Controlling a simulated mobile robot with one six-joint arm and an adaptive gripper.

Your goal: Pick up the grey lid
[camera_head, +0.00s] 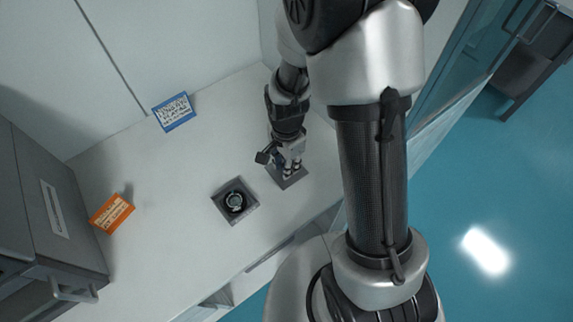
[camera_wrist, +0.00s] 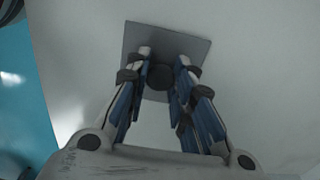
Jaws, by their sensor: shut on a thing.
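The grey lid (camera_wrist: 184,44) is a flat square plate with a dark round knob (camera_wrist: 160,77) in its middle. My gripper (camera_wrist: 161,76) is above it, with its fingers shut on the knob from both sides in the wrist view. In the head view my gripper (camera_head: 291,168) points down at the lid (camera_head: 292,181), which is partly hidden under the fingers. The lid is at or just above the white table; I cannot tell whether it touches it.
A grey square open box (camera_head: 221,206) with a round dark part (camera_head: 235,201) inside stands left of the lid. A blue-edged card (camera_head: 175,112) and an orange card (camera_head: 111,213) are farther left. A grey cabinet (camera_head: 50,215) stands at the left edge. White table (camera_head: 165,180) between is clear.

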